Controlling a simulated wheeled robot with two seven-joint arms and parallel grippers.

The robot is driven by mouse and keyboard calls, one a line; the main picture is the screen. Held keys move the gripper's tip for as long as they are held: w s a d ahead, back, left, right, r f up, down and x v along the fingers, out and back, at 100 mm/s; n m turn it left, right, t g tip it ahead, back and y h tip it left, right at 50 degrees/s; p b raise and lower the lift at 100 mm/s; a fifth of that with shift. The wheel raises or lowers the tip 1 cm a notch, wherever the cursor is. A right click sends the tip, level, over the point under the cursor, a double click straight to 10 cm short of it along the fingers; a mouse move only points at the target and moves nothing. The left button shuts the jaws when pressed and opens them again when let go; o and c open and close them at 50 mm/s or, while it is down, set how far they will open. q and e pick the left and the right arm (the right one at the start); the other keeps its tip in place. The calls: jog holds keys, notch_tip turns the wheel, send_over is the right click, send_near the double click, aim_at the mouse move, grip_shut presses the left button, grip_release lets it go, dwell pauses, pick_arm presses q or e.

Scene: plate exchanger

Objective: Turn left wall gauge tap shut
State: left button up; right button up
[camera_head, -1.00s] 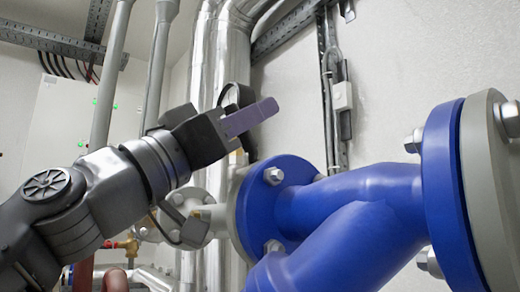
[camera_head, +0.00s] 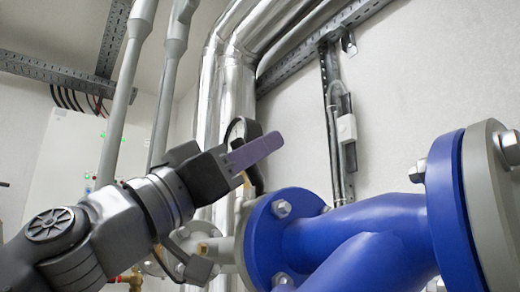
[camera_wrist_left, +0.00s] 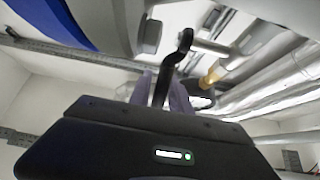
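The left wall gauge (camera_head: 236,133) has a black rim and pale face and is partly hidden behind my left gripper (camera_head: 268,143). A black tap handle (camera_head: 258,184) shows below the purple fingers, beside the gauge. In the left wrist view the handle (camera_wrist_left: 183,45) is a bent black lever running down between the two fingers (camera_wrist_left: 160,92), which are close together on either side of it. The gauge's pale face (camera_wrist_left: 200,101) and a brass fitting (camera_wrist_left: 211,78) show just to the right. My right gripper is in neither view.
A large blue flanged pipe (camera_head: 355,235) fills the lower right, close to the gripper. Shiny insulated pipes (camera_head: 212,100) rise behind the gauge. A small grey box (camera_head: 347,128) is fixed on the wall. Open air lies above the fingers.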

pick_arm(q)
jog(key=b+v, duration=0.4)
jog(key=v, duration=0.3)
jog(key=shift+o, duration=0.5)
jog(key=shift+f, duration=0.1)
